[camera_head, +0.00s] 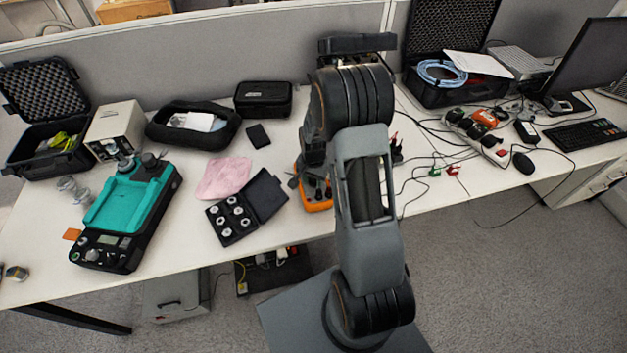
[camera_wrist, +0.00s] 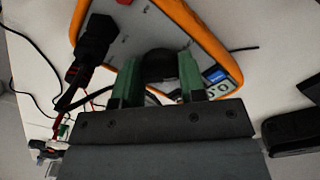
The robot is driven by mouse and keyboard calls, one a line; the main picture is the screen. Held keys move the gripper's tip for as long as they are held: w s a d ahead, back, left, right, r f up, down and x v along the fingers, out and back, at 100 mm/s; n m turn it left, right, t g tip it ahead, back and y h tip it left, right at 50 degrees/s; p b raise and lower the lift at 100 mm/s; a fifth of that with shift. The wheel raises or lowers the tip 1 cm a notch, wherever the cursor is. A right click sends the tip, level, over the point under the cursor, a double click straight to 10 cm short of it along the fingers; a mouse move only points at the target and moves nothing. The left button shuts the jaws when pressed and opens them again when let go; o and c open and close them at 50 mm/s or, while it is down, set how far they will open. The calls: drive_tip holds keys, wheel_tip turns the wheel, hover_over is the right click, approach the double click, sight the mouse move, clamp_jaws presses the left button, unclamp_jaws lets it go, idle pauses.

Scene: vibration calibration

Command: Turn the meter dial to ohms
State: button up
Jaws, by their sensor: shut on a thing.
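The meter (camera_wrist: 218,45) has a grey face and an orange rim and fills the top of the wrist view. My gripper (camera_wrist: 157,75) has two green-lined fingers, one on each side of the meter's round black dial (camera_wrist: 158,62). The gripper is shut on the dial. Black plugs (camera_wrist: 97,38) with leads sit in the meter left of the fingers. The dial's pointer and the ohms mark cannot be read. In the head view the orange meter (camera_head: 317,205) shows only in part, because my arm covers the dial and the fingertips.
Left of the meter on the white table lie an open black case with silver weights (camera_head: 232,217), a pink cloth (camera_head: 224,177) and a teal-topped device (camera_head: 130,200). Red and green clips (camera_head: 452,170) with black leads lie to the right. A power strip (camera_head: 476,135) is farther right.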

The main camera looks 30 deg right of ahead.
drive_tip(key=shift+m, duration=1)
drive_tip(key=o, duration=0.9)
wheel_tip(320, 180, up, 14)
drive_tip(key=shift+f, duration=0.1)
drive_tip(key=shift+c, duration=0.2)
